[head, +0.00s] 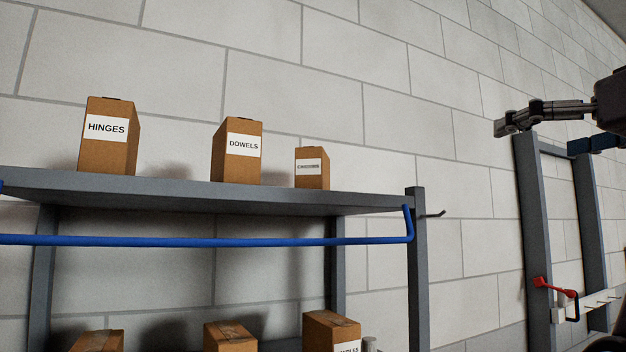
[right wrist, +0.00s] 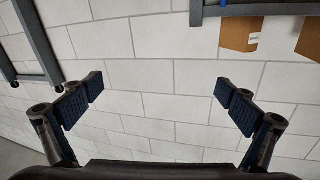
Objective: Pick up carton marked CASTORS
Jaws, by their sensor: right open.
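No label reading CASTORS is legible in either view. On the top shelf in the head view stand a carton marked HINGES (head: 106,150), a carton marked DOWELS (head: 238,165) and a smaller carton (head: 312,178) whose label is too small to read. My right gripper (head: 535,138) is at the upper right in the head view, well to the right of the shelf cartons. In the right wrist view it (right wrist: 160,90) is open, with nothing between its fingers. Two cartons show at the top right there, one with a pale label (right wrist: 240,34). My left gripper is not in view.
A blue rail (head: 200,241) runs along the front of the grey shelf (head: 160,192). More cartons stand below, one labelled with an ending in LES (head: 333,330). A hook sticks out from the shelf's right post. A grey frame (head: 530,220) with a red-handled item stands at right.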

